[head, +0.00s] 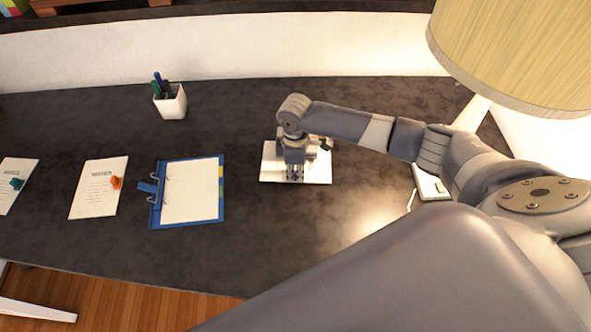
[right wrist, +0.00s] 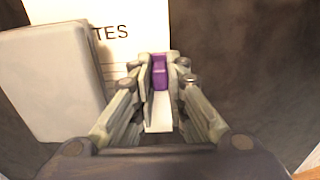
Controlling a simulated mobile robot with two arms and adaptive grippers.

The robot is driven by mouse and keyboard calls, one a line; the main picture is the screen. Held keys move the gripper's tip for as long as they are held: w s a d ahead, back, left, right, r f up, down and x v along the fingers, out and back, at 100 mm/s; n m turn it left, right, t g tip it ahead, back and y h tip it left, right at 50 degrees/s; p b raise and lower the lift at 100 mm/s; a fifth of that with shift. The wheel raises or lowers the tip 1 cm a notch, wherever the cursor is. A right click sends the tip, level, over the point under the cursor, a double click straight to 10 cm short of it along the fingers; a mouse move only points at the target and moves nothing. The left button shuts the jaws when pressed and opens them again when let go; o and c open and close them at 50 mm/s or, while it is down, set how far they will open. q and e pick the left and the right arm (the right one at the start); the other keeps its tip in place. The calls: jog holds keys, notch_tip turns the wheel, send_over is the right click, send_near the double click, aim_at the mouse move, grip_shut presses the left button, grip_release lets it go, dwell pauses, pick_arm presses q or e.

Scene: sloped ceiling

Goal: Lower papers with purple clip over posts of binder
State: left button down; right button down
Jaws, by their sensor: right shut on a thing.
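The papers (head: 318,172) lie flat on the dark desk in the middle of the head view; their heading ends in "TES" in the right wrist view (right wrist: 115,15). My right gripper (head: 295,176) is over them, pointing down. In the right wrist view its fingers (right wrist: 161,75) are shut on the purple clip (right wrist: 160,72). The gripper hides part of the papers. The binder (head: 221,212) lies open to the left of the papers, blue-edged with a white sheet. Its metal posts (head: 158,190) and blue lever (head: 147,187) are on its left side. My left gripper is not in view.
Papers with an orange clip (head: 95,195) and papers with a green clip (head: 10,195) lie left of the binder. A white pen cup (head: 172,105) stands at the back. A lamp (head: 510,50) stands at the right. The desk between binder and papers is clear.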

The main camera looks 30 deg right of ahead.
jog(key=shift+s+a+r+p, duration=0.1)
jog(key=shift+s+a+p, duration=0.2)
jog(key=shift+s+p, duration=0.25)
jog(key=shift+s+a+p, duration=0.35)
jog(key=shift+s+p, duration=0.15)
jog(key=shift+p, duration=0.1)
jog(key=shift+s+a+p, duration=0.5)
jog(key=shift+s+p, duration=0.25)
jog(key=shift+s, duration=0.1)
jog(key=shift+s+a+p, duration=0.55)
jog(key=shift+s+p, duration=0.2)
jog(key=shift+s, duration=0.15)
jog(key=shift+s+a+p, duration=0.5)
jog(key=shift+s+p, duration=0.25)
jog(key=shift+s, duration=0.1)
jog(key=c, duration=1.5)
grip_release()
jog(key=shift+c, duration=0.2)
